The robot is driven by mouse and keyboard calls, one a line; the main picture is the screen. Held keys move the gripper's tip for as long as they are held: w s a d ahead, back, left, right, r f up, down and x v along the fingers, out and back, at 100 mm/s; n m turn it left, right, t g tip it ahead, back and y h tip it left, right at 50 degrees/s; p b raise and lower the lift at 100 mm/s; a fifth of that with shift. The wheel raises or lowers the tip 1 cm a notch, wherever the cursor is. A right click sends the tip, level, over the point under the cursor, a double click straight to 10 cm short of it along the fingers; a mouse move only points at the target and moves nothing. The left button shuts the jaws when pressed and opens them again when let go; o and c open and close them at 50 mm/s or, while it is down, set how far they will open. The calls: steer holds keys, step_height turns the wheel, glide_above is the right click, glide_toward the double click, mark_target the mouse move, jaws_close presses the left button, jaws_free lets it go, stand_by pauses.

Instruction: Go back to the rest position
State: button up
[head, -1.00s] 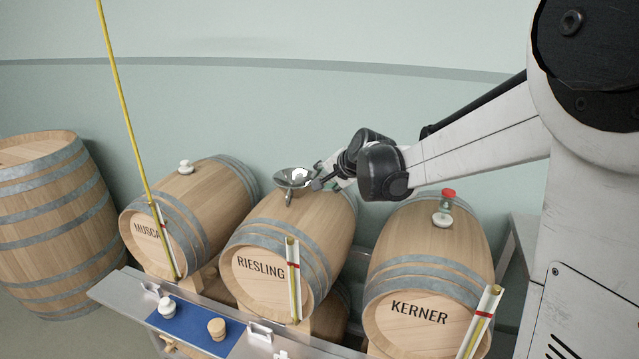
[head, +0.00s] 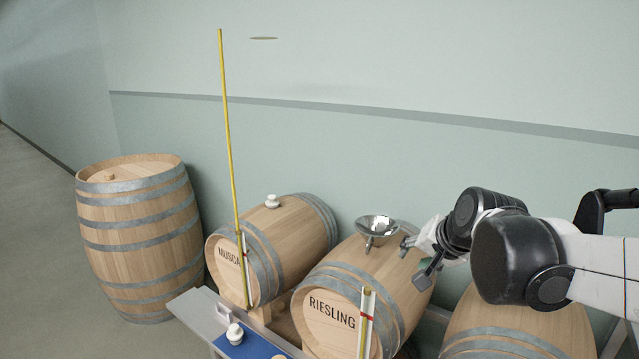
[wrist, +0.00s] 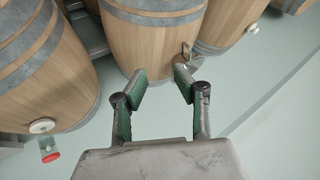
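My gripper (head: 418,252) is in the head view, just right of the metal funnel on the Riesling barrel. In the wrist view its two green-padded fingers (wrist: 160,82) are spread apart with nothing between them, so it is open and empty. The shiny funnel (head: 377,226) stands on top of the Riesling barrel (head: 328,316), apart from the fingers. My arm reaches in from the right edge and covers part of the Kerner barrel (head: 500,335).
The Muscat barrel (head: 229,267) with a white bung (head: 272,201) lies left of the Riesling one. A tall yellow rod (head: 231,150) rises before it. An upright barrel (head: 140,240) stands far left. A red-capped glass (wrist: 50,152) shows in the wrist view. The wall behind is bare.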

steer(key=s+f+n, duration=0.2)
steer(key=s+n, duration=0.1)
steer(key=s, duration=0.8)
steer(key=s+f+n+g+h, duration=0.1)
steer(key=s+f+n, duration=0.1)
steer(key=s, duration=0.9)
steer(key=shift+f+n+g+h, duration=0.3)
steer(key=shift+f+n, duration=0.1)
steer(key=shift+f, duration=0.3)
